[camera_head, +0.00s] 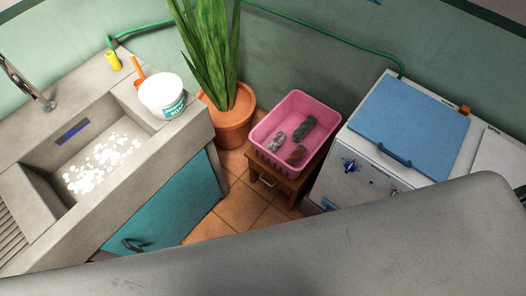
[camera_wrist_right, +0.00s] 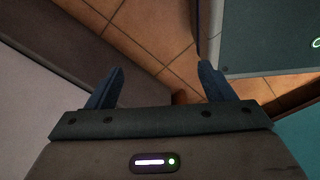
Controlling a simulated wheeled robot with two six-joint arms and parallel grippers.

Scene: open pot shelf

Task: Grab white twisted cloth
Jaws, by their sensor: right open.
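A whitish-grey twisted cloth (camera_head: 276,142) lies at the left inside a pink basket (camera_head: 256,143). Two darker twisted cloths, one greenish (camera_head: 303,129) and one brownish (camera_head: 296,156), lie beside it. My right gripper (camera_wrist_right: 161,75) shows only in its wrist view, open with nothing between its fingers, with floor tiles beyond. The basket and cloths are not recognisable in that wrist view. My left gripper is not in view. A large grey arm link of mine covers the bottom of the head view.
The basket stands on a small wooden stool (camera_head: 277,183) between a potted plant (camera_head: 230,125) and a white washer with a blue lid (camera_head: 410,125). A stone sink (camera_head: 45,160) with a white bucket (camera_head: 160,93) is at left. Tiled floor (camera_head: 235,205) shows between sink and stool.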

